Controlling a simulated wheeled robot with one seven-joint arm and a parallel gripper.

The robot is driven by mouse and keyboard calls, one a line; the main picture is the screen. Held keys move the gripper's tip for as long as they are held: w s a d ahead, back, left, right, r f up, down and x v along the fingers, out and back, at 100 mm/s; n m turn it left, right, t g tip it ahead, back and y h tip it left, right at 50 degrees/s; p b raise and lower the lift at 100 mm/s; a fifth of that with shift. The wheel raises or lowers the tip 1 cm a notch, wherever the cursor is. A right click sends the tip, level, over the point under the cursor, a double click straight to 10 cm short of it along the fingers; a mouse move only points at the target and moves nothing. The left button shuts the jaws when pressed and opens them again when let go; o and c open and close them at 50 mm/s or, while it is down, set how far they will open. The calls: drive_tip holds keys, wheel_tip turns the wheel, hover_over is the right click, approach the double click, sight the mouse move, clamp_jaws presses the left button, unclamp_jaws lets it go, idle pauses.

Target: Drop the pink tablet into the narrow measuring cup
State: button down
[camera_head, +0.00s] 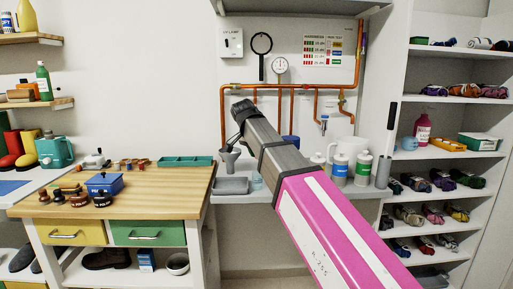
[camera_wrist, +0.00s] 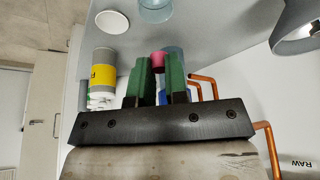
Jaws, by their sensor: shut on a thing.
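My gripper (camera_wrist: 159,75) has its green fingers closed on the pink tablet (camera_wrist: 157,58), which shows between the fingertips in the wrist view. In the head view my gripper (camera_head: 232,143) is above the back counter, and the tablet cannot be made out there. A blue translucent vessel (camera_wrist: 173,53) shows partly behind the fingers. A clear pale-blue cup (camera_wrist: 155,11) stands at the top of the wrist view; a pale-blue cup (camera_head: 256,182) also shows beside the grey tray in the head view. I cannot tell for sure which is the narrow measuring cup.
A grey funnel (camera_wrist: 300,28) is at the right of the wrist view. A yellow-labelled container (camera_wrist: 103,72) and a white round dish (camera_wrist: 112,22) are at left. The grey tray (camera_head: 232,186) and several bottles (camera_head: 340,168) stand on the counter, with copper pipes (camera_head: 290,88) behind.

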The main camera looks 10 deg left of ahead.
drive_tip(key=shift+f, duration=2.6)
drive_tip(key=c, duration=1.1)
unclamp_jaws()
drive_tip(key=shift+o, duration=0.2)
drive_tip(key=shift+r, duration=0.1)
wheel_tip(320, 180, up, 7)
drive_tip(key=shift+f, duration=0.1)
